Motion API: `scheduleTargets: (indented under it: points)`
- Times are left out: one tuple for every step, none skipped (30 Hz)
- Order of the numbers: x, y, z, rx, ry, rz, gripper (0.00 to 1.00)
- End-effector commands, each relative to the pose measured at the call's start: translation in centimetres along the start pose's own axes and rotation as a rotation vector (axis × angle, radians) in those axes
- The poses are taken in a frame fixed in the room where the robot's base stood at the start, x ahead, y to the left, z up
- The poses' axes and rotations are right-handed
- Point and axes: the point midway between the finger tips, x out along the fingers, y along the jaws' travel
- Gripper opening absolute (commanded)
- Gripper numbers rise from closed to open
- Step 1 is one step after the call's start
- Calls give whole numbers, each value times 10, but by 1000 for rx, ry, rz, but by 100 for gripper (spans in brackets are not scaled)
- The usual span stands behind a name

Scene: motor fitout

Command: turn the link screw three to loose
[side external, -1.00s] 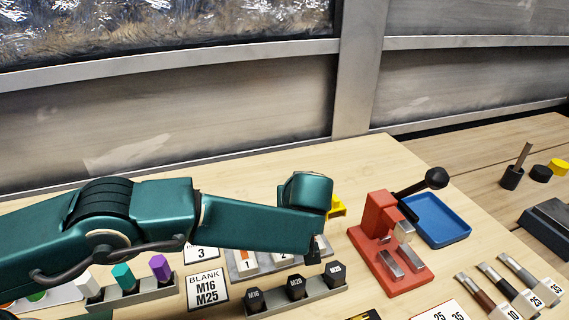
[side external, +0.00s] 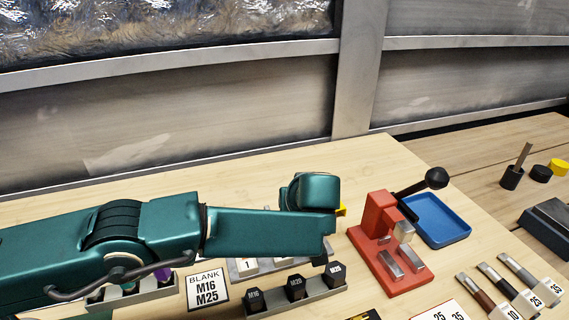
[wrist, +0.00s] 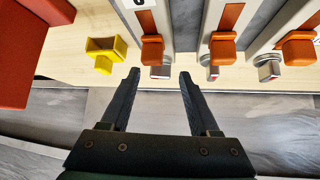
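In the wrist view, three orange links with silver screws stand in a row on a grey block. The leftmost link (wrist: 152,48) has its screw (wrist: 160,72) at its lower end, and a white label above it is cut off by the frame. The middle screw (wrist: 212,73) and right screw (wrist: 269,70) show beside it. My gripper (wrist: 159,76) is open and empty, its dark fingertips on either side of the leftmost screw in the picture. I cannot tell the height gap or any contact. In the side view my arm hides most of the block.
A yellow hollow piece (wrist: 104,50) lies just left of the fingers. A red press (side external: 379,235) with a black-knobbed lever and a blue tray (side external: 436,222) stand to the right. A rack of black M16 and M25 plugs (side external: 320,295) stands in front.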

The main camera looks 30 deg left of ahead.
Motion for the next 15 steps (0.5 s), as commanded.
scheduleTargets:
  points:
    - [0,0,0,0,0,0,62]
    - [0,0,0,0,0,0,62]
    - [1,0,0,0,1,0,62]
    - [1,0,0,0,1,0,62]
    - [1,0,0,0,1,0,62]
    - [1,0,0,0,1,0,62]
    - [1,0,0,0,1,0,62]
    - [1,0,0,0,1,0,62]
    - [0,0,0,1,1,1,62]
    - [-1,0,-1,1,1,1,62]
    - [-3,0,-1,1,1,2,62]
    - [-6,1,-1,1,1,2,62]
    - [-9,1,-1,2,1,2,62]
    - [-12,1,-1,2,1,3,62]
    - [-16,1,-1,2,1,3,62]
